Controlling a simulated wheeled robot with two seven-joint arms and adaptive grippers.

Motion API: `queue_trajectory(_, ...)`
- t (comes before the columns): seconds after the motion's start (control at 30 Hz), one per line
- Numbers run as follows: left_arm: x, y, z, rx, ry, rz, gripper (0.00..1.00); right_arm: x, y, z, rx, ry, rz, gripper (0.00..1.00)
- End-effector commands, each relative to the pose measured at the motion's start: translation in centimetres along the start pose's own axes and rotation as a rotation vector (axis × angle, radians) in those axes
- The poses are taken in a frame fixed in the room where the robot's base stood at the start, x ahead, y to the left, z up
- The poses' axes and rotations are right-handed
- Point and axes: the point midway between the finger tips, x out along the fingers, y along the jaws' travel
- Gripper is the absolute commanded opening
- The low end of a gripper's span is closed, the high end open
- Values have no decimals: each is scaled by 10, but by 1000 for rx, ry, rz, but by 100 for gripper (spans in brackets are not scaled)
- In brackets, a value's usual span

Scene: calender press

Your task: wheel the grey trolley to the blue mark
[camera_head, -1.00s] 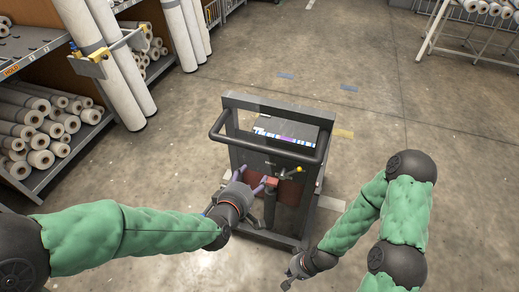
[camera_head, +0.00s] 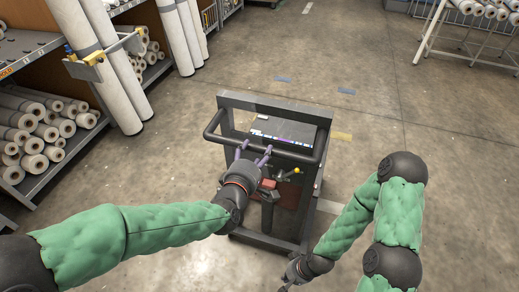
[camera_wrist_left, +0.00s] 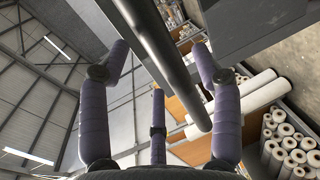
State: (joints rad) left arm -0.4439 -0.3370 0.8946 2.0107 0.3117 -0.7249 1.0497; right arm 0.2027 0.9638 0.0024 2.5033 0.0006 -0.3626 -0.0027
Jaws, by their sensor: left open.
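The grey trolley (camera_head: 276,103) stands on the floor in the head view, with a dark handle bar (camera_head: 296,155) across its near side. My left gripper (camera_head: 254,153) is open at this bar, its purple fingers raised near the bar's middle. In the left wrist view the dark bar (camera_wrist_left: 160,45) runs between the spread fingers of the left gripper (camera_wrist_left: 158,62); contact cannot be told. My right gripper (camera_head: 289,275) hangs low, near the trolley's lower right; its fingers are too small to tell.
A shelf (camera_head: 62,160) of white rolls stands at the left, with tall rolls (camera_head: 183,38) beside it. A white rack (camera_head: 433,32) stands at the far right. The floor beyond the trolley is clear.

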Motion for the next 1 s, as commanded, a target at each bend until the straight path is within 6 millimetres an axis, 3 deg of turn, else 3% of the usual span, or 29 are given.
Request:
queue_trajectory(0.1, 17, -2, 0, 0, 1, -2, 64, 5, 2, 0, 0, 0, 0, 0)
queue_trajectory(0.3, 32, -1, 0, 0, 0, -2, 64, 8, 3, 0, 0, 0, 0, 0)
queue_trajectory(0.67, 35, 0, 0, 0, 0, -1, 64, 8, 3, 0, 0, 0, 0, 0)
queue_trajectory(0.9, 34, 0, 0, 0, 0, -1, 0, 8, 3, 0, 0, 0, 0, 0)
queue_trajectory(1.0, 34, 0, 0, 0, 0, -1, 0, 8, 3, 0, 0, 0, 0, 0)
